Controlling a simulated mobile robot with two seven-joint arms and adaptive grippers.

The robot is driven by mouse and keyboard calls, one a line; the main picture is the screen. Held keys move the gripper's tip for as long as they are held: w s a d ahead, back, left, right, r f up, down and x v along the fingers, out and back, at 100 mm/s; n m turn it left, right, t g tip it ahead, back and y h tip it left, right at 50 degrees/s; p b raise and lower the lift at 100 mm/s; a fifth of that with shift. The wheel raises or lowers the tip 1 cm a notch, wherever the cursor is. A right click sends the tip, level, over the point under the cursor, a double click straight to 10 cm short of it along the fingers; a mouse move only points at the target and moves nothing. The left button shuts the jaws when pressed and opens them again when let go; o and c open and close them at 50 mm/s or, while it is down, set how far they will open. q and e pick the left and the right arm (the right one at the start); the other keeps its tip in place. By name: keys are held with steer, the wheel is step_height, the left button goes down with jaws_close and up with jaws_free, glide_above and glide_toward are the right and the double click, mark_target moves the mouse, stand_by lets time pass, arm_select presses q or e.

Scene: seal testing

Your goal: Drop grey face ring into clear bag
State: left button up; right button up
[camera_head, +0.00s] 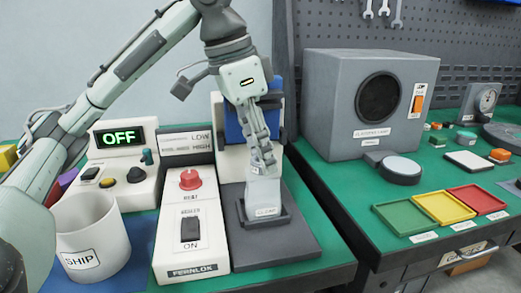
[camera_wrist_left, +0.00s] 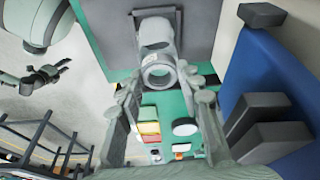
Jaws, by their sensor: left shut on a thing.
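My left gripper (camera_head: 263,165) points down over the clear bag (camera_head: 263,192), which stands upright in a dark holder on a grey base plate. In the left wrist view, the left fingers (camera_wrist_left: 158,90) are shut on the grey face ring (camera_wrist_left: 157,72). The ring's open middle shows between the fingertips. The bag (camera_wrist_left: 155,35) lies just beyond the ring in that view, close below the gripper. In the head view the fingers hide the ring, and I cannot tell whether it touches the bag. My right gripper (camera_wrist_left: 45,78) shows small at the left of the wrist view; its jaws are unclear.
A white heat unit (camera_head: 190,235) with a red knob stands left of the holder. Further left is a white SHIP cup (camera_head: 92,240). A blue block (camera_head: 240,125) stands behind the gripper. Right are a grey lamp box (camera_head: 335,100) and green, yellow and red trays (camera_head: 405,216).

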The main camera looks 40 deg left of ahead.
arm_select(q)
steer(key=shift+f, duration=0.1)
steer(key=shift+f, duration=0.3)
steer(key=shift+r+p, duration=0.1)
steer(key=shift+p, duration=0.75)
stand_by(0.4)
steer(key=o, duration=1.2)
